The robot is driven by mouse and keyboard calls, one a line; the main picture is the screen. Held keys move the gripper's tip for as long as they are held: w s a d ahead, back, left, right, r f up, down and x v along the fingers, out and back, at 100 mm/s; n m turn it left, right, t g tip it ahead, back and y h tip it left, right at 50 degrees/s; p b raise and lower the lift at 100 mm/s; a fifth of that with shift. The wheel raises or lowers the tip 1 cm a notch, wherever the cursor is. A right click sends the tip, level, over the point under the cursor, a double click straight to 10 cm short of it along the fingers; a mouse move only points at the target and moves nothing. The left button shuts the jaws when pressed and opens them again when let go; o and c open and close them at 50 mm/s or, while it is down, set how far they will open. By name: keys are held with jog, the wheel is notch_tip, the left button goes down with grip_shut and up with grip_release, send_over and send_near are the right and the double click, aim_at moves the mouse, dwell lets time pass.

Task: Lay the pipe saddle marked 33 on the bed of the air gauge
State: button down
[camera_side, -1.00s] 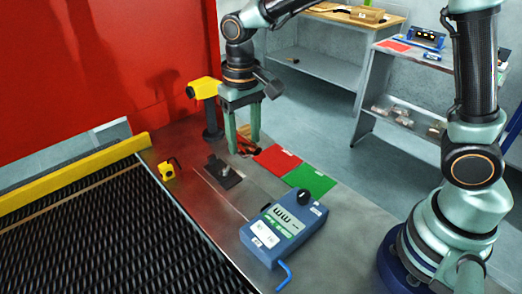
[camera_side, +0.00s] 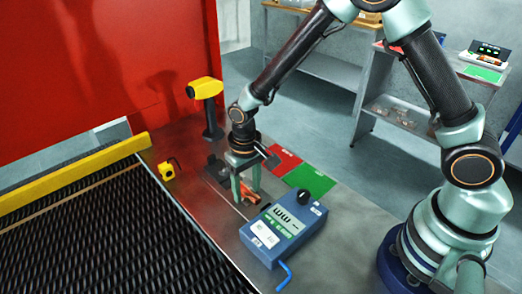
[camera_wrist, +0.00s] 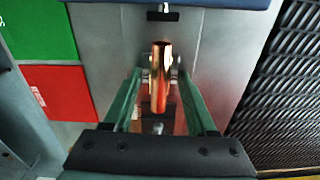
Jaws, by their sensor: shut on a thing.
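A shiny copper-coloured curved piece, seemingly the pipe saddle (camera_wrist: 160,72), is held between the two green fingers of my gripper (camera_wrist: 161,72). No number can be read on it. In the side view my gripper (camera_side: 247,198) is low over the metal table, and the copper piece (camera_side: 254,196) shows reddish at its fingertips. I cannot tell whether it touches the table. The blue air gauge (camera_side: 283,233), with a display and black knob, lies just right of and nearer than the gripper; its edge shows in the wrist view (camera_wrist: 230,4). Its bed cannot be made out surely.
A red card (camera_side: 281,160) and green card (camera_side: 311,179) lie behind the gripper. A yellow-headed stand (camera_side: 206,90) and small yellow item (camera_side: 168,169) are to the left. The mesh belt (camera_side: 95,230) with its yellow rail fills the left front.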

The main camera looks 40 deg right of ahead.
aim_at(247, 188)
jog(key=shift+f, duration=0.15)
jog(key=shift+c, duration=1)
grip_release()
notch_tip(247, 188, up, 12)
jog(key=s+d+r+t, duration=0.5)
jog(key=s+d+r, duration=0.5)
jog(key=d+r, duration=0.2)
jog(key=shift+s+d+r+n+t, duration=0.15)
jog(key=shift+d+n+t, duration=0.15)
jog(key=shift+d, duration=0.2)
